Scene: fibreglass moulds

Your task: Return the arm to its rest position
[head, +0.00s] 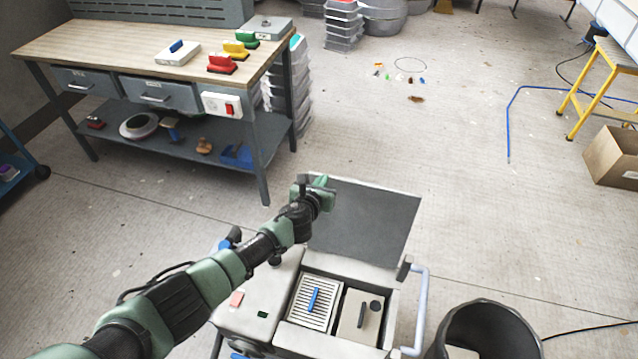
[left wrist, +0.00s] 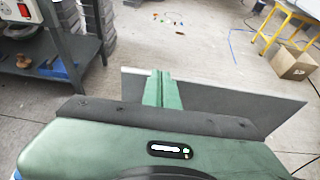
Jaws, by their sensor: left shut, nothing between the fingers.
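My left arm reaches in from the lower left of the head view. Its gripper (head: 322,182) is in the air in front of the raised dark lid of a grey machine. In the left wrist view the green fingers (left wrist: 159,88) are together with nothing between them. The dark lid panel (head: 366,222) stands behind the fingers and also shows in the left wrist view (left wrist: 225,103). My right gripper is in neither view.
The open machine (head: 335,343) holds a slatted tray with a blue handle (head: 314,299). A black bin (head: 490,325) stands to its right. A workbench (head: 100,40) with coloured blocks is at the upper left. Floor beyond the lid is mostly clear, with small scattered pieces (head: 400,78).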

